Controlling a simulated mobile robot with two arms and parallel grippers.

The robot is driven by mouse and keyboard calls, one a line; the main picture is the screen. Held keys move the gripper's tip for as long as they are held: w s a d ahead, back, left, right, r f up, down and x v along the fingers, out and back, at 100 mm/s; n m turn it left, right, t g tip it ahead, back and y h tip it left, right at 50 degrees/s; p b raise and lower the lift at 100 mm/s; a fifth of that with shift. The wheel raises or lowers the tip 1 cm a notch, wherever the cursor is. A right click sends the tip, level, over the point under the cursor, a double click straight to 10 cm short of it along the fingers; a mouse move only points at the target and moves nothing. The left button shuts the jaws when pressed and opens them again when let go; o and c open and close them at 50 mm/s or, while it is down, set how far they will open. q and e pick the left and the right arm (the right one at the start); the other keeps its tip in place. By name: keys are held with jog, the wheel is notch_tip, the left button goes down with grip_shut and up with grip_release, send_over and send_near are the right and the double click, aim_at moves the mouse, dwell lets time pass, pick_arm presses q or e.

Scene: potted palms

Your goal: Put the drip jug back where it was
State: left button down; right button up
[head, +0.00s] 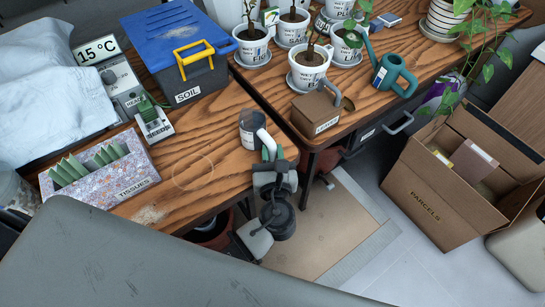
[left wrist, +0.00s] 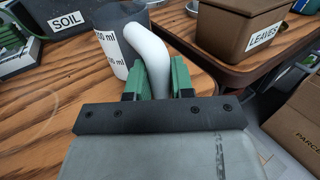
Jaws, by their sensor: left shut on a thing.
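The drip jug (head: 247,134) is a grey cup with a white band of ml markings and a thick white handle. It is upright at the right edge of the left wooden table (head: 225,168); I cannot tell if it touches the wood. My left gripper (head: 271,153) is shut on the white handle. In the left wrist view, the green fingertips (left wrist: 157,77) sit either side of the handle of the jug (left wrist: 113,42). A faint pale ring (head: 193,172) marks the wood left of the jug. My right gripper is not in view.
Across a gap, the right table holds a brown LEAVES caddy (head: 315,116), potted plants and a teal watering can (head: 394,75). A PARCELS carton (head: 430,195) stands on the floor.

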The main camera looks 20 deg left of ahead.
pick_arm(q)
jog(key=shift+r, duration=0.1)
jog(key=shift+f, duration=0.25)
jog(key=c, duration=1)
grip_release()
